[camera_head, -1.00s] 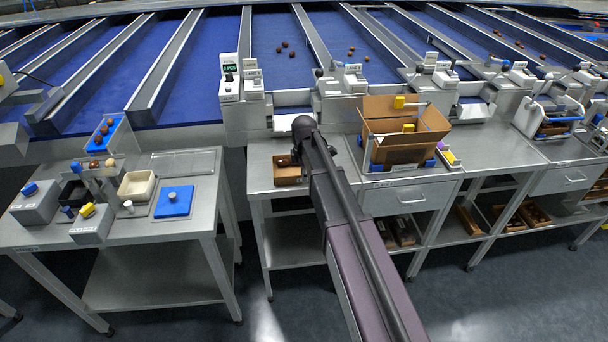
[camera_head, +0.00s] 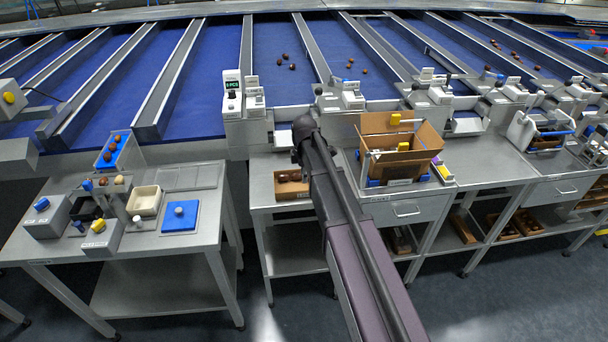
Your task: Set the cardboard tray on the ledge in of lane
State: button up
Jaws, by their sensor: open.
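The small brown cardboard tray (camera_head: 278,190) sits on the steel bench in the middle, with a few dark dates along its back part. My gripper (camera_head: 296,156) is at the end of my dark arm, just behind and above the tray in the picture. It looks apart from the tray and empty; its fingers are small and largely hidden by my wrist. A pale ledge (camera_head: 284,137) lies at the foot of the lane behind the bench, left of my wrist and partly covered by it.
A large open carton (camera_head: 378,124) with yellow pieces stands on the bench to the right of my arm. A counter display (camera_head: 232,86) stands behind at the left. A separate table (camera_head: 150,247) at left holds blue and cream items. Bench surface left of the tray is clear.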

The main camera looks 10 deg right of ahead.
jog(key=shift+r+p, duration=1.85)
jog(key=shift+r, duration=0.35)
jog(key=shift+s, duration=0.1)
jog(key=s+d+m, duration=0.3)
jog(key=s+m, duration=0.6)
jog(key=s, duration=0.2)
jog(key=s+d+m, duration=0.2)
jog(key=s+m, duration=0.7)
jog(key=s, duration=0.3)
jog(key=shift+s+d, duration=0.25)
jog(key=shift+d, duration=0.15)
